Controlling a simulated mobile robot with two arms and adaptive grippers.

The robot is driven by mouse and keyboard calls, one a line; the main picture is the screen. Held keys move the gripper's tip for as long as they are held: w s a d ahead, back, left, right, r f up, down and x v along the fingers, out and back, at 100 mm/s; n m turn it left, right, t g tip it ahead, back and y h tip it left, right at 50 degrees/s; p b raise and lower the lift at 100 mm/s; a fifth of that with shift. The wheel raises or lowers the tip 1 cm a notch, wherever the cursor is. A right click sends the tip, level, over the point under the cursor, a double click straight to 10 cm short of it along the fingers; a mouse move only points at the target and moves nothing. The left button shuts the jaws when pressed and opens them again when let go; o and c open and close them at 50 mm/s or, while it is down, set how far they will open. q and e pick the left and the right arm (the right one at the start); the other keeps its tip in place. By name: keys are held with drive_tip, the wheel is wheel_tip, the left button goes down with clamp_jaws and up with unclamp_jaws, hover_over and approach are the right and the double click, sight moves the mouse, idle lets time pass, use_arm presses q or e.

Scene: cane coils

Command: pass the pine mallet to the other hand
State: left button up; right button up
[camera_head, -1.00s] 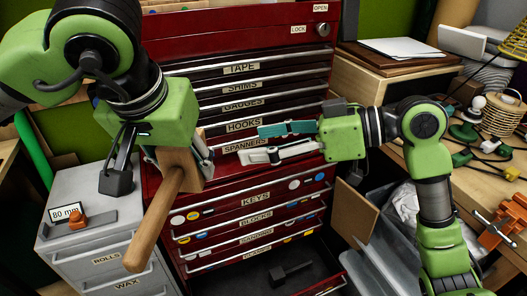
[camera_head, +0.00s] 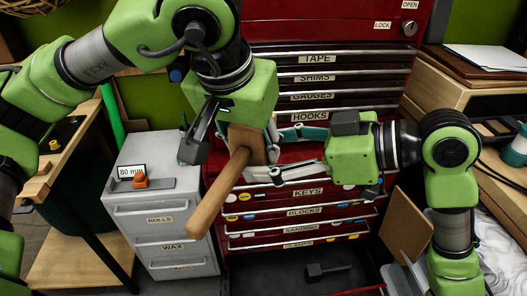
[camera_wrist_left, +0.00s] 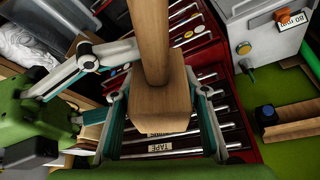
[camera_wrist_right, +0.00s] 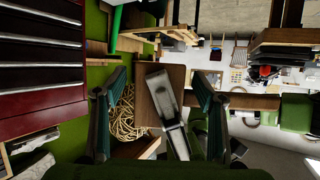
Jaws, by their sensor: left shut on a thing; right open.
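The pine mallet, a pale block head (camera_head: 246,145) with a round handle (camera_head: 217,193), hangs tilted in front of the red tool chest. My left gripper (camera_head: 238,138) is shut on its head from above; the left wrist view shows the head (camera_wrist_left: 160,106) between the fingers, handle pointing away. My right gripper (camera_head: 268,154) is open, its fingers reaching from the right to beside the head. In the right wrist view, the head (camera_wrist_right: 146,103) lies between the spread fingers, partly hidden by a left finger. I cannot tell whether the right fingers touch it.
The red tool chest (camera_head: 340,67) with labelled drawers stands close behind both grippers. Its open lower drawer holds a dark mallet-shaped tool (camera_head: 327,270). A grey cabinet (camera_head: 163,215) stands left, with an orange item (camera_head: 140,181) on top. A wooden bench (camera_head: 481,90) is at right.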

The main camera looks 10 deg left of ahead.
drive_tip(key=shift+x, duration=0.8)
drive_tip(key=c, duration=1.4)
use_arm(q)
drive_tip(key=o, duration=1.4)
drive_tip(key=shift+r, duration=0.1)
